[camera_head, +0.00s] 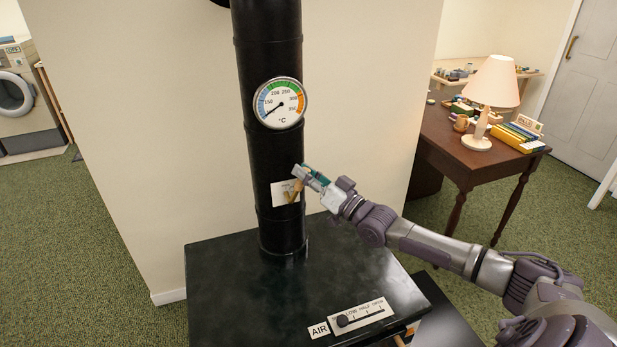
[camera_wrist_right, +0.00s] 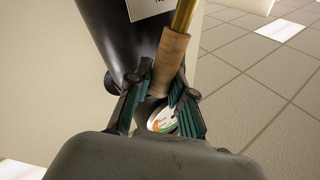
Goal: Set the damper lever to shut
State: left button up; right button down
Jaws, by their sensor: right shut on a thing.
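The damper lever (camera_head: 294,194) is on the front of the black stovepipe (camera_head: 270,150), over a small white plate (camera_head: 279,194) whose markings I cannot read. In the wrist view the lever has a brass rod (camera_wrist_right: 184,15) and a tan wooden handle (camera_wrist_right: 171,62). My right gripper (camera_head: 303,175) is at the lever, shut on the handle, with its teal-lined fingers (camera_wrist_right: 160,100) on either side of the handle's end. The gripper hides part of the lever and plate in the head view. My left gripper is out of view.
A round thermometer (camera_head: 280,103) is on the pipe above the lever. The black stove top (camera_head: 250,290) below is bare except for an AIR slider (camera_head: 343,320) at its front. A desk (camera_head: 440,140) with a lamp (camera_head: 490,100) stands at right.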

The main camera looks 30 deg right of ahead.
jog(key=d+f+m+t+h+b, duration=0.2)
jog(key=f+m+h+b, duration=0.2)
jog(key=m, duration=0.5)
jog(key=s+d+f+m+t+h+b, duration=0.1)
jog(key=d+f+m+t+h+b, duration=0.1)
jog(key=m+h+b, duration=0.3)
jog(key=f+m+h, duration=0.1)
jog(key=m+h, duration=0.2)
jog(key=m, duration=0.2)
jog(key=shift+d+f+m, duration=0.3)
jog(key=shift+d+f, duration=0.05)
jog(key=shift+f, duration=0.05)
jog(key=shift+s+m, duration=0.1)
jog(key=shift+m, duration=0.2)
jog(key=c, duration=1.4)
grip_release()
jog(key=shift+r, duration=0.1)
jog(key=o, duration=0.4)
jog(key=shift+a, duration=0.15)
jog(key=shift+f, duration=0.2)
